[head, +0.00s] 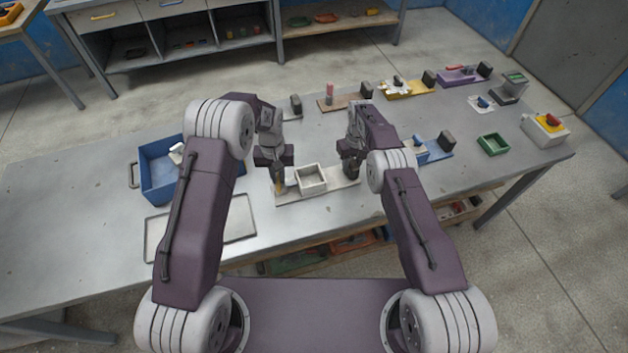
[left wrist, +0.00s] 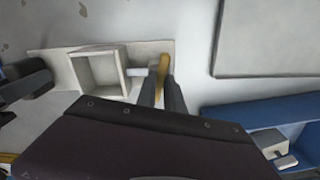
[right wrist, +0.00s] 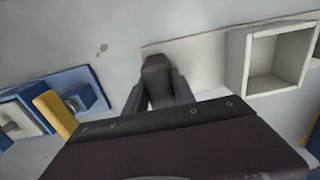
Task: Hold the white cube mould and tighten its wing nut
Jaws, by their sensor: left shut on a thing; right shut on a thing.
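The white cube mould (head: 312,179) is an open-topped square box on a pale base plate (head: 291,197), flat on the metal table. It also shows in the left wrist view (left wrist: 99,73) and the right wrist view (right wrist: 275,58). The yellow wing nut (left wrist: 160,66) is on the mould's left side in the head view, at the end of a short pale rod. My left gripper (left wrist: 161,90) is shut on the wing nut. My right gripper (right wrist: 158,96) is shut on the dark block (right wrist: 156,68) at the plate's other end. The fingers partly hide both.
A blue bin (head: 158,180) and a shallow tray (head: 156,236) lie to the left. A blue mould (head: 420,156) stands close to the right of my right gripper. Several other moulds on coloured plates line the table's back. A green tray (head: 493,144) sits at the right.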

